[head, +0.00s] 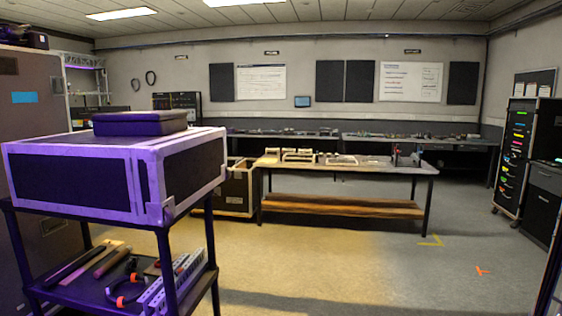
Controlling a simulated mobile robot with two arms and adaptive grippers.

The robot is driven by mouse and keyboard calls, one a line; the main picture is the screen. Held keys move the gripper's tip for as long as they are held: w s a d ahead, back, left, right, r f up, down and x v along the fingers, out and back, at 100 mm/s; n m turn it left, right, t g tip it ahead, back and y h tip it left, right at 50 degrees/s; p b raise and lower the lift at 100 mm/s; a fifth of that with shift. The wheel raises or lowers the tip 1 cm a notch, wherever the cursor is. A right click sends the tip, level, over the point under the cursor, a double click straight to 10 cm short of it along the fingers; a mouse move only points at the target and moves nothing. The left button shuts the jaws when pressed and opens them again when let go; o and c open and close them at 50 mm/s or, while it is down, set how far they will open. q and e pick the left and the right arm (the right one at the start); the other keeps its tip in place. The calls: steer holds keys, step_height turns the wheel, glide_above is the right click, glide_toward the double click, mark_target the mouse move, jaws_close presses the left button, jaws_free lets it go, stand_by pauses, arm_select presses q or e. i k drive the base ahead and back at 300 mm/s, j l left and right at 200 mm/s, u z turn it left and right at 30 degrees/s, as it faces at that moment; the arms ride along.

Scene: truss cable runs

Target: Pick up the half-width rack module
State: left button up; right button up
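I cannot tell for sure which thing is the half-width rack module. A small dark flat box (140,123) lies on a large black-panelled case with light edges (75,170) at the left, under purple light; its size could fit a half-width unit, but no front detail shows. The large case sits on the top of a dark cart (165,262). Neither of my grippers is in view, so nothing shows of what they hold.
The cart's lower shelf holds tools and power strips (172,285). A workbench (345,168) with small parts and a wooden lower shelf (340,206) stands mid-room. A drawer tower (517,155) stands at the right. The floor at front right (370,265) is clear.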

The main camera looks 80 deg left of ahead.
mark_target(367, 163)
steer(key=u, duration=2.25)
steer(key=i, duration=6.95)
steer(key=j+u, duration=0.05)
steer(key=j, duration=0.2)
